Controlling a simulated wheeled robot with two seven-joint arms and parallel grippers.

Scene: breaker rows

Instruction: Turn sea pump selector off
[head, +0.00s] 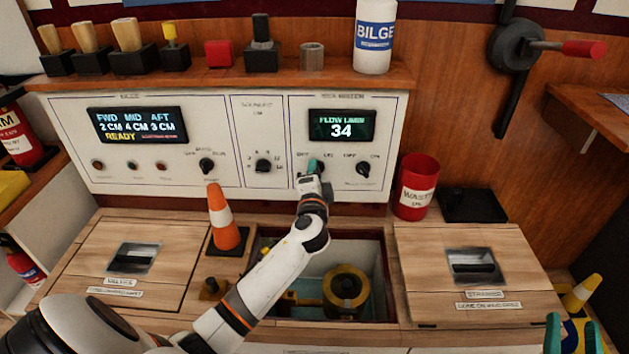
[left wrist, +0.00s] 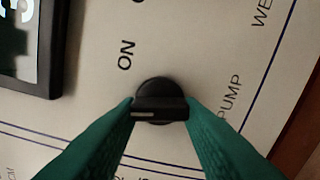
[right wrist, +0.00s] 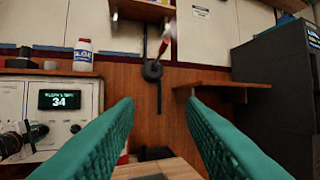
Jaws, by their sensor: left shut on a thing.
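A black selector knob (left wrist: 160,100) sits on the white panel (head: 230,183), with ON and PUMP lettering around it. In the left wrist view its bar lies level, with a white mark at the bar's left end; ON is above and to the left. My left gripper (left wrist: 160,108) is shut on this knob, one green finger on each side. In the head view my left gripper (head: 313,168) is at the panel below the FLOW display (head: 341,125), which reads 34, and mostly hides the knob. My right gripper (right wrist: 160,130) is open and empty, away from the panel.
Another black knob (head: 363,170) is just right of my left gripper. A red waste bin (head: 416,187) and an orange cone (head: 226,218) stand before the panel. An open hatch (head: 375,260) is below my left arm. A BILGE bottle (head: 374,36) stands on the shelf.

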